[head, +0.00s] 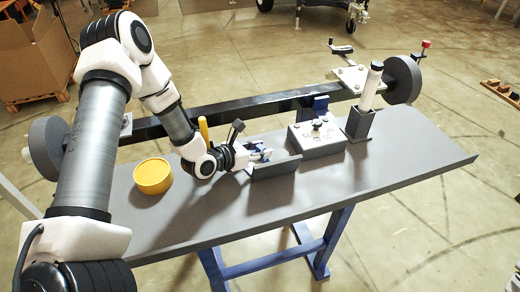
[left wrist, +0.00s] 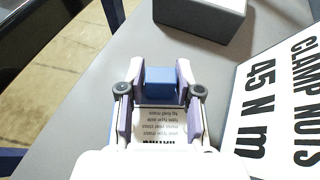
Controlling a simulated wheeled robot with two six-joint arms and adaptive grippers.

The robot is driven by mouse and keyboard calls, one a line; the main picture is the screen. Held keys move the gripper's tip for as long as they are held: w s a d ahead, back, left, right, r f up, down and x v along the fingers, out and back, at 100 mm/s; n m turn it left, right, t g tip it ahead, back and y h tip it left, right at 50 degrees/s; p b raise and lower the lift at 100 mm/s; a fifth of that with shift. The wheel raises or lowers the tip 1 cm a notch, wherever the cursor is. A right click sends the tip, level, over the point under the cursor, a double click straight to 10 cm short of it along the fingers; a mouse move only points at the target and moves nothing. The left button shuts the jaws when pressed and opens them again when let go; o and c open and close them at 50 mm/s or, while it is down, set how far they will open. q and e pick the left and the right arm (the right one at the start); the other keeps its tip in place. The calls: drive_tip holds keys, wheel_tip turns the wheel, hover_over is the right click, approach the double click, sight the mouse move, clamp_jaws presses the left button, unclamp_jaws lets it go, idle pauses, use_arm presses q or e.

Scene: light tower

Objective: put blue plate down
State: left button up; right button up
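The blue plate (left wrist: 162,76) shows between the fingers of my left gripper (left wrist: 160,92) in the left wrist view. A white face with small printed lines lies just below the blue part, also between the fingers. The fingers appear to touch it on both sides. In the head view my left gripper (head: 258,156) is low over the table, just behind a grey angled stand (head: 276,169). The plate is too small there to tell apart from the fingers. Whether its lower edge touches the tabletop is hidden. My right gripper is not in view.
The grey table (head: 400,155) carries a yellow tub (head: 153,176), a grey box with a white top (head: 318,137) and a holder with a white cylinder (head: 370,88). A dark beam (head: 230,108) runs behind. A "CLAMP NUTS 45 N m" sign (left wrist: 275,110) stands close right. The table's right end is clear.

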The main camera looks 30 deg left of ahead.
sight(258, 148)
use_arm(q)
drive_tip(key=shift+o, duration=0.4)
drive_tip(key=shift+r, duration=0.15)
drive_tip(key=shift+r, duration=0.2)
drive_tip(key=v, duration=0.4)
drive_tip(key=shift+s+a+r, duration=0.1)
drive_tip(key=shift+s+a, duration=0.1)
drive_tip(key=shift+s, duration=0.05)
drive_tip(key=p+v, duration=0.1)
drive_tip(key=v, duration=0.2)
drive_tip(key=p+v, duration=0.2)
drive_tip(key=shift+s+r, duration=0.25)
drive_tip(key=shift+r, duration=0.15)
drive_tip(key=shift+s+a+r+p, duration=0.1)
drive_tip(key=shift+s+a+p, duration=0.15)
drive_tip(key=shift+s+p, duration=0.4)
drive_tip(key=shift+s, duration=0.15)
